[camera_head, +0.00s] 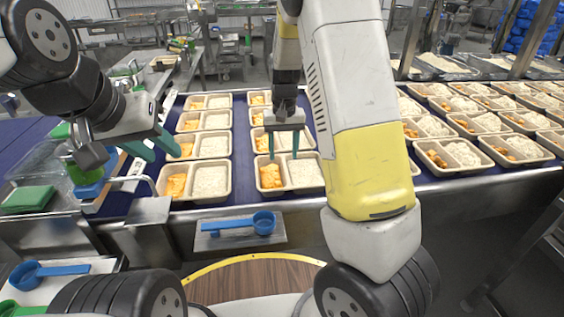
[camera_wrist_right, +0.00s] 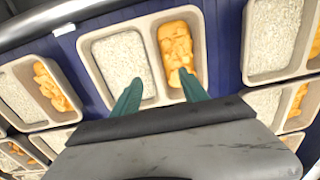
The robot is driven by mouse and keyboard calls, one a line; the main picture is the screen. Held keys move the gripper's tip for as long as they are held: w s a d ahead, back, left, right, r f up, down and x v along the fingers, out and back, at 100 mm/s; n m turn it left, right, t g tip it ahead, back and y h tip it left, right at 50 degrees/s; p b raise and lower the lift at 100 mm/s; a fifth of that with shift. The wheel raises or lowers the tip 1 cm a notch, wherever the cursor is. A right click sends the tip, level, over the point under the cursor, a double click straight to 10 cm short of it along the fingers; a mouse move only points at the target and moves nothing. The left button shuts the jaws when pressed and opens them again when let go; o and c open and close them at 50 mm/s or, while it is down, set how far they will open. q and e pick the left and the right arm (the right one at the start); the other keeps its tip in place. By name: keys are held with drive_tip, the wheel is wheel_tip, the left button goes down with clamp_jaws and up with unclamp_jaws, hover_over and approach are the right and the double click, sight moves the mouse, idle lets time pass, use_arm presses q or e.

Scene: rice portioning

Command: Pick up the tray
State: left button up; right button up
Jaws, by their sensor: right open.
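A beige two-compartment tray (camera_head: 290,194), with orange pieces in one side and white rice in the other, sits upright on the blue belt. My right gripper (camera_head: 284,155) is open and empty, pointing down at this tray's far edge. In the right wrist view, the tray (camera_wrist_right: 150,50) lies below the right gripper (camera_wrist_right: 162,90); the two teal fingers are apart and overlap one long side. I cannot tell whether they touch it. My left gripper (camera_head: 155,147) is open, its teal fingers apart, beside a similar filled tray (camera_head: 190,199) at the left.
Several filled trays stand in rows behind and right (camera_head: 462,172). A blue scoop (camera_head: 238,224) lies on a small metal shelf (camera_head: 240,240) in front of the belt. Another blue scoop (camera_head: 48,270) lies at lower left. A green block (camera_head: 28,199) sits at the left.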

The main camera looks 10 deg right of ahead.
sight(286, 170)
drive_tip(key=f, duration=0.8)
drive_tip(key=shift+s+d+f, duration=0.1)
drive_tip(key=shift+d+f, duration=0.05)
drive_tip(key=shift+d, duration=0.2)
clamp_jaws()
